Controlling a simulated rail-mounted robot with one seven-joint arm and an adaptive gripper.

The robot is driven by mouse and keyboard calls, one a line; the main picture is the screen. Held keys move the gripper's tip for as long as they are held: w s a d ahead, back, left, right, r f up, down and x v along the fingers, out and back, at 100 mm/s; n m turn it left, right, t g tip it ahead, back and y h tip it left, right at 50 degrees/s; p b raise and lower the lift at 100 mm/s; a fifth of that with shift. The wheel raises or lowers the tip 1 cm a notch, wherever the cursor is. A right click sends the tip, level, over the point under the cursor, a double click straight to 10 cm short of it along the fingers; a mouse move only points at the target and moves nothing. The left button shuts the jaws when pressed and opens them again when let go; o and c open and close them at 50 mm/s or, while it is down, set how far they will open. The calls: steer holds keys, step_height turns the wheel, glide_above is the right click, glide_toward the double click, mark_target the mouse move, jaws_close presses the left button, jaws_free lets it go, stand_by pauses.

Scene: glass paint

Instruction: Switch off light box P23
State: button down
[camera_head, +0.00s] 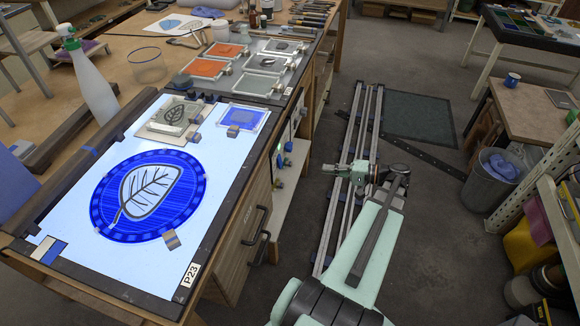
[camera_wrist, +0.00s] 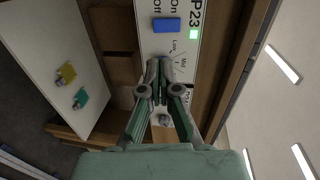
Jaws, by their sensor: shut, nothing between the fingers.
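Light box P23 (camera_head: 222,255) glows bright white on the bench at left, with its P23 tag at the front right corner. In the wrist view a white control panel (camera_wrist: 150,42) carries the P23 label, a blue rocker switch (camera_wrist: 167,25) and a lit green indicator (camera_wrist: 194,34). My gripper (camera_wrist: 160,66) is shut and empty. In the picture its fingertips lie below the blue switch, over the panel's dial markings; I cannot tell whether they touch the panel. A round knob (camera_wrist: 165,120) shows partly between the fingers.
A blue disc with a leaf design (camera_head: 150,195) and small glass pieces lie on the light box. A spray bottle (camera_head: 90,85) stands at its back left. Drawer handles (camera_head: 255,225) protrude from the bench side. Open floor lies to the right around my rails.

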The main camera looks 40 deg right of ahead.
mark_target(281, 165)
steer(key=shift+w, duration=0.1)
steer(key=p+x, duration=0.3)
steer(key=x, duration=1.1)
steer(key=shift+a+p, duration=0.1)
steer(key=shift+p, duration=0.2)
